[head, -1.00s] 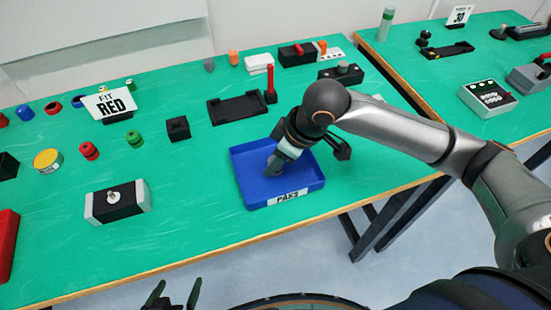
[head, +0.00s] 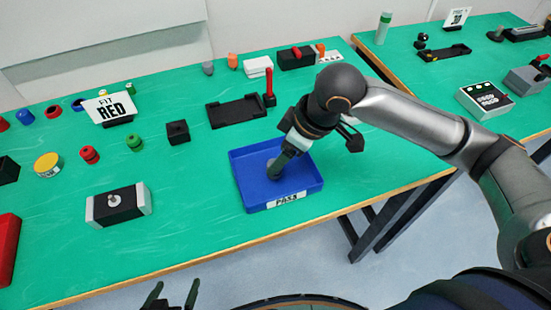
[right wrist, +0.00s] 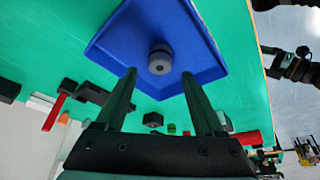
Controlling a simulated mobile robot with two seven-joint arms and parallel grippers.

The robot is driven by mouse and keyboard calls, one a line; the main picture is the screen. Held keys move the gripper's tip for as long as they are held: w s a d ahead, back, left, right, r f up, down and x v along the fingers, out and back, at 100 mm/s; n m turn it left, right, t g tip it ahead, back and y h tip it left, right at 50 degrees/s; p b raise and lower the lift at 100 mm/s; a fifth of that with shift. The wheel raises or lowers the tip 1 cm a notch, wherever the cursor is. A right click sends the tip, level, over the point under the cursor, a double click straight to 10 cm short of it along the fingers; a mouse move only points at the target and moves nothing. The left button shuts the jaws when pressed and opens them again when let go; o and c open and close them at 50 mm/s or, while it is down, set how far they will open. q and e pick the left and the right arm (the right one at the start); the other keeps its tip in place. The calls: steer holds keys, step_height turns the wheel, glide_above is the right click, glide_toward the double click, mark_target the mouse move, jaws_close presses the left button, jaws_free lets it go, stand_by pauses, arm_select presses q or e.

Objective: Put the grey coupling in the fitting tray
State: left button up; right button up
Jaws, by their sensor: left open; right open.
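The grey coupling (right wrist: 160,60) rests on the floor of the blue tray (right wrist: 205,22), which is labelled PASS in the head view (head: 249,200). In the head view the coupling (head: 272,168) is partly hidden by my right gripper (head: 278,167). In the right wrist view my right gripper (right wrist: 159,75) is open and its fingertips are apart, with the coupling just beyond the gap between them. My left gripper (head: 172,292) is open and empty at the bottom of the head view, in front of the table.
A small black block (head: 177,132), green and red fittings and a black-and-white fixture (head: 118,205) lie to the left. Green tabletop is free between the fixture and the blue tray.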

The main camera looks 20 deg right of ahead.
steer(key=p+v, duration=0.1)
steer(key=v, duration=0.6)
steer(key=shift+r, duration=0.3)
